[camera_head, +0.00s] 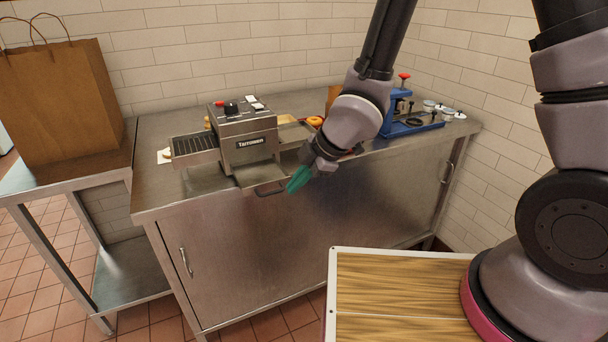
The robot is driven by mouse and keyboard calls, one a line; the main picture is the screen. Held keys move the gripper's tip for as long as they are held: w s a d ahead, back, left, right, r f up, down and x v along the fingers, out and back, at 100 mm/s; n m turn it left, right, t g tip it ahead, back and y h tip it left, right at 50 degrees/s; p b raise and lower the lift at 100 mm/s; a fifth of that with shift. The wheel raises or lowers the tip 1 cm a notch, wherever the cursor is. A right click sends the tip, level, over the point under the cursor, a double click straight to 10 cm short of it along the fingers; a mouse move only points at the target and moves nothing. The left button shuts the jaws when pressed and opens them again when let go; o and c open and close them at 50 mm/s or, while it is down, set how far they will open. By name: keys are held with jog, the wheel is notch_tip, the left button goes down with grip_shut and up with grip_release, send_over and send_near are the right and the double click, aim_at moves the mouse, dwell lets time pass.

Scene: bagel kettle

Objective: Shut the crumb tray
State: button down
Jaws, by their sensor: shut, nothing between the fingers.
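The conveyor toaster (247,147), a steel box marked "Tarrowen", stands on the steel counter. Its crumb tray (258,175) is a flat metal plate sticking out from below the front face, so it stands open, reaching to about the counter's front edge. A dark loop handle (270,191) shows just below the tray's front; I cannot tell whether it belongs to the tray or the counter. My gripper (297,181) has green fingertips, is shut and empty, and points down to the left, just right of the tray's front edge. Whether it touches the tray cannot be told.
A slatted feed rack (193,145) extends left from the toaster. A blue press-like device (410,122) and small jars stand at the counter's right. An orange-brown bagel-like item (315,121) lies behind my wrist. A paper bag (58,112) stands on the left table. The air before the counter is free.

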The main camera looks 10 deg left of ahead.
jog(key=w+a+f, duration=0.4)
jog(key=shift+a+f, duration=0.4)
jog(key=shift+w, duration=0.2)
